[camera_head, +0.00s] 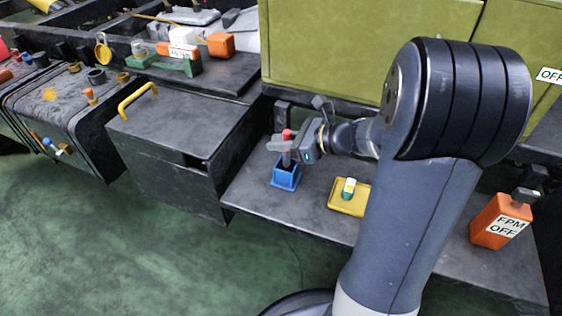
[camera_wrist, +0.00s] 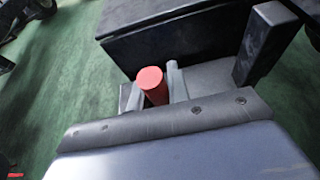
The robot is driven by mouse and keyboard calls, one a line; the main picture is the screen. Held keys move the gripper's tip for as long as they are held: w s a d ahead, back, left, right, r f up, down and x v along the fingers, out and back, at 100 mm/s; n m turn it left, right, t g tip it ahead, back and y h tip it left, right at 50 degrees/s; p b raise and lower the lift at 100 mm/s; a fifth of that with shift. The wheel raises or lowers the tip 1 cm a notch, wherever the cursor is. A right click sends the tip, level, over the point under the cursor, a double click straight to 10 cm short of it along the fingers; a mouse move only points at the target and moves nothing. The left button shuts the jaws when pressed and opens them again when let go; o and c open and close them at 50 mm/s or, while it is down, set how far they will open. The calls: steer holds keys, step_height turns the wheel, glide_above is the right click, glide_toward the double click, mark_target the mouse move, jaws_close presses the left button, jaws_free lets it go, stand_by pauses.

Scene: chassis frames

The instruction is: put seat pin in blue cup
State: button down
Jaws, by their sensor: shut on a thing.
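The seat pin has a red top and a dark shaft; its red top (camera_head: 287,134) shows in the head view and also in the wrist view (camera_wrist: 152,84). My gripper (camera_head: 284,146) is shut on the pin and holds it upright. The blue cup (camera_head: 286,176) is a square-looking holder on the dark shelf, directly below my gripper. The pin's lower end looks to be at or inside the cup's opening; I cannot tell whether it touches the bottom. The cup is not visible in the wrist view, hidden behind my gripper.
A yellow tray (camera_head: 338,205) with a small green and white piece (camera_head: 348,189) sits right of the cup. An orange block (camera_head: 499,221) labelled FPM OFF stands farther right. A dark box with a yellow handle (camera_head: 138,99) is at left. Olive panels rise behind.

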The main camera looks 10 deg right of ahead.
steer(key=shift+f+b, duration=0.95)
steer(key=shift+f, duration=1.3)
steer(key=shift+f, duration=0.2)
steer(key=c, duration=1.3)
jaws_free()
steer(key=shift+c, duration=0.2)
steer(key=shift+s+d+r, duration=0.1)
steer(key=shift+d+r, duration=0.05)
steer(key=shift+r, duration=0.15)
steer(key=p+v, duration=0.3)
steer(key=v, duration=0.8)
steer(key=shift+s+d+p, duration=0.2)
steer(key=shift+d+p, duration=0.05)
steer(key=shift+p, duration=0.15)
steer(key=shift+r, duration=0.1)
